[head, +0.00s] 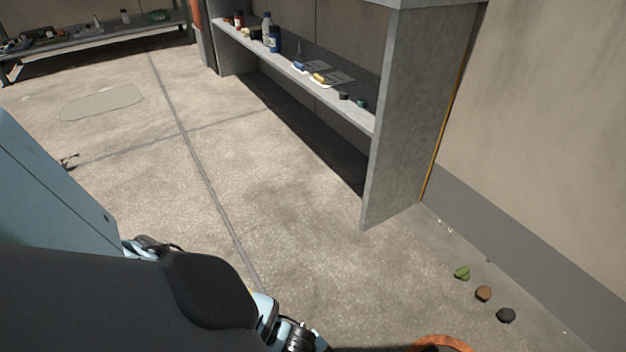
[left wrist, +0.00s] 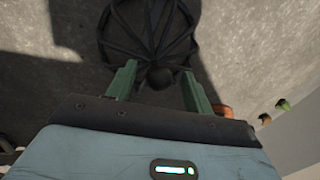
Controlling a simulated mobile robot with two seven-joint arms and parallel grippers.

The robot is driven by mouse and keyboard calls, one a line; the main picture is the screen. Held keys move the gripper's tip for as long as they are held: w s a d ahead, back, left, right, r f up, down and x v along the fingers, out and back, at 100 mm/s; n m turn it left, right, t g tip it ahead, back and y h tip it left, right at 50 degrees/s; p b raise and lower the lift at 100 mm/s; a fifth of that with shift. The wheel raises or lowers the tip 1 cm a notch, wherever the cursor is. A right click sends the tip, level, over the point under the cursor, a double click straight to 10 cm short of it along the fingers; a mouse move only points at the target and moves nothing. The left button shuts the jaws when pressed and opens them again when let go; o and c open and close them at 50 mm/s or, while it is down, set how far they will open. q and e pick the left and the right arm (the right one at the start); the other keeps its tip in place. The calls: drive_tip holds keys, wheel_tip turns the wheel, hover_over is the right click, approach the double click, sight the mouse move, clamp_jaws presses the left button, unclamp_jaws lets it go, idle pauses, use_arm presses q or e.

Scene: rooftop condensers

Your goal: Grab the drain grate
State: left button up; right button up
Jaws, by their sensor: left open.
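The drain grate (left wrist: 148,28) is a dark, round, ribbed piece at the top of the left wrist view. Its ribs meet at a rounded dark hub (left wrist: 160,76). My left gripper (left wrist: 157,72) is open, with its two green fingers on either side of the hub. I cannot tell whether the fingers touch it. In the head view my left arm crosses the bottom left, and its gripper and the grate are out of frame. My right gripper is in neither view.
An orange-brown rim (head: 440,343) shows at the bottom of the head view. Small green (head: 462,272), brown (head: 483,293) and dark (head: 506,315) lumps lie by the wall. A concrete shelf (head: 400,130) holds bottles and small items. The middle floor is clear.

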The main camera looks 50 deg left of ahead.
use_arm(q)
drive_tip(key=shift+w+f, duration=0.15)
drive_tip(key=shift+f, duration=0.55)
drive_tip(key=shift+r, duration=0.1)
clamp_jaws()
